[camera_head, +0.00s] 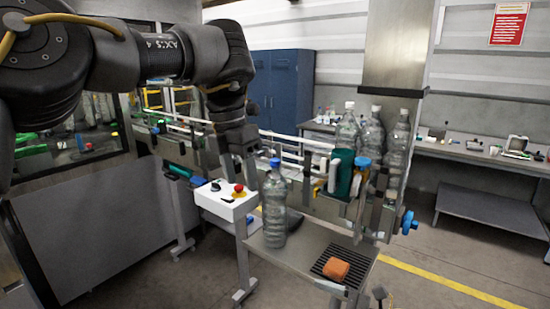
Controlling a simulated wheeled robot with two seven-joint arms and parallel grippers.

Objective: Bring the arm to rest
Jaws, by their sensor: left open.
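My left arm comes in from the upper left and bends down at the middle of the head view. My left gripper (241,172) points down and is open, just left of a clear bottle with a blue cap (274,210). The bottle stands upright on a small metal side table (303,250). The fingertips are small and partly hidden, and I cannot tell whether they touch the bottle. My right gripper does not show.
A white control box with a red button (239,194) sits close below the gripper. An orange-brown block (336,269) lies on the table's grate. Several clear bottles (346,128) stand on the conveyor line behind.

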